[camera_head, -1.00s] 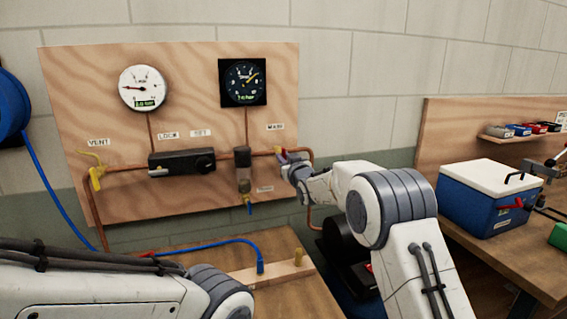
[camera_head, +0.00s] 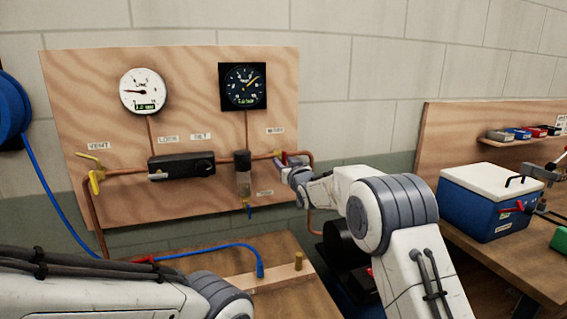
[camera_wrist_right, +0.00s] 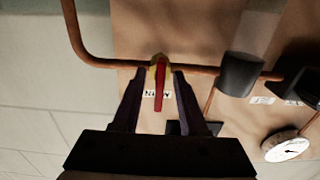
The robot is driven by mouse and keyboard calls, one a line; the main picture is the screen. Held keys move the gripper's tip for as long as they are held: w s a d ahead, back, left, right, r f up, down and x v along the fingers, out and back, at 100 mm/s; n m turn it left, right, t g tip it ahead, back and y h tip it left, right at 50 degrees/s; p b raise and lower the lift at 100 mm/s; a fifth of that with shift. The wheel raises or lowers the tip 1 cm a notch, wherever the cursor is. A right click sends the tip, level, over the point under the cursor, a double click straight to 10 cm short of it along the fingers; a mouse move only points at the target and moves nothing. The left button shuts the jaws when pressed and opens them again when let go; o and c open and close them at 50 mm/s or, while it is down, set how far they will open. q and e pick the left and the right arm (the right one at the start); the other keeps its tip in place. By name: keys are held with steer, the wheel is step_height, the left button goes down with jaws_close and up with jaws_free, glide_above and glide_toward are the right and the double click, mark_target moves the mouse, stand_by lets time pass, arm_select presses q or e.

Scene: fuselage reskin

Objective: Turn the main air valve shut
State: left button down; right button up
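In the head view the red handle (camera_head: 284,158) is mostly hidden by my right gripper (camera_head: 287,166). In the wrist view my right gripper (camera_wrist_right: 160,75) is open, with one finger on each side of the red handle. A gap shows between the handle and each finger. The handle appears across the pipe or pointing toward the camera; I cannot tell which. My left gripper is out of view.
The wooden board (camera_head: 100,80) carries a white gauge (camera_head: 142,91), a black gauge (camera_head: 243,86), a black regulator (camera_head: 182,165), a filter bowl (camera_head: 243,175) and the yellow vent valve (camera_head: 95,180). A blue cooler (camera_head: 485,205) stands on the bench at right.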

steer(key=shift+s, duration=0.15)
steer(key=b+v, duration=0.3)
steer(key=v, duration=0.7)
steer(key=shift+b, duration=0.35)
steer(key=shift+s+r, duration=0.1)
steer(key=shift+s, duration=0.05)
steer(key=s+a+f+g+h+p, duration=0.1)
steer(key=s+a+f+g, duration=0.15)
steer(key=s, duration=0.45)
steer(key=s+a+f+n+g, duration=0.1)
steer(key=s+f+g, duration=0.3)
steer(key=s, duration=0.3)
steer(key=s+a+f+g+h+p, duration=0.1)
steer(key=s+a+f+g, duration=0.2)
steer(key=s, duration=0.4)
steer(key=s+d+f+n+g+h, duration=0.1)
steer(key=s+d+f+g, duration=0.2)
steer(key=s, duration=1)
steer(key=s+d+f+n+g+h+p, duration=0.1)
steer(key=s+d+f+g, duration=0.3)
steer(key=s, duration=1)
steer(key=shift+s+d+n+g+h, duration=0.3)
steer(key=shift+s+d+n+g, duration=0.1)
steer(key=shift+n, duration=0.1)
